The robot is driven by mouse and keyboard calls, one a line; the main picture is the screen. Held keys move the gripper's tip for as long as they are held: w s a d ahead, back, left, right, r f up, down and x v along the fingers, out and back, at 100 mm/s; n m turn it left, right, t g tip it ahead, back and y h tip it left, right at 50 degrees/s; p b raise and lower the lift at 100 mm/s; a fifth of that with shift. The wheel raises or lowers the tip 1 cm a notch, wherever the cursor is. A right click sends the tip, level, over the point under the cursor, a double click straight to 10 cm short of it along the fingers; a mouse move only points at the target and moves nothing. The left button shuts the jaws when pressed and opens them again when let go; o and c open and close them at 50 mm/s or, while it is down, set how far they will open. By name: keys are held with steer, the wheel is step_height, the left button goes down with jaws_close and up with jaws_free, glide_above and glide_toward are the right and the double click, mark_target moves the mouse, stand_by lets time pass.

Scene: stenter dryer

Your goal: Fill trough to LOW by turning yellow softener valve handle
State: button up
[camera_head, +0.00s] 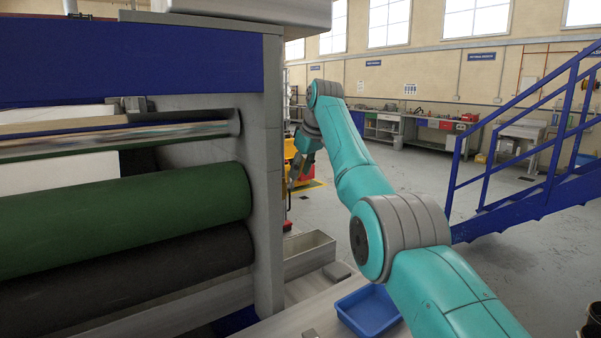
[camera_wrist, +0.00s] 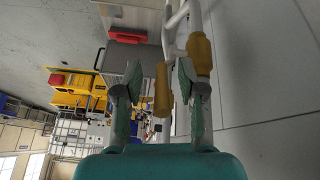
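In the wrist view, my gripper (camera_wrist: 160,78) is open, with one finger at each side of the picture's middle. A yellow handle (camera_wrist: 162,92) shows between the fingers, with gaps on both sides; I cannot tell its depth relative to the fingertips. A second yellow handle (camera_wrist: 200,56) is just right of the right finger. Both are by pale pipes (camera_wrist: 177,18). In the head view, my gripper is small beside the machine's grey upright, and its fingers are unclear. A long grey open box (camera_head: 312,250), possibly the trough, lies below; no level mark or liquid is readable.
The machine's grey upright (camera_head: 264,190) and its green roller (camera_head: 130,215) stand at left. A blue tray (camera_head: 368,310) is at the front. Blue stairs (camera_head: 540,195) are at right. The wrist view shows a red block (camera_wrist: 125,34) and yellow equipment (camera_wrist: 75,92) beyond. Floor is open behind.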

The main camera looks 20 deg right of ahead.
steer(key=v, duration=1.1)
steer(key=shift+w+d, duration=0.1)
steer(key=shift+d, duration=0.05)
stand_by(1.3)
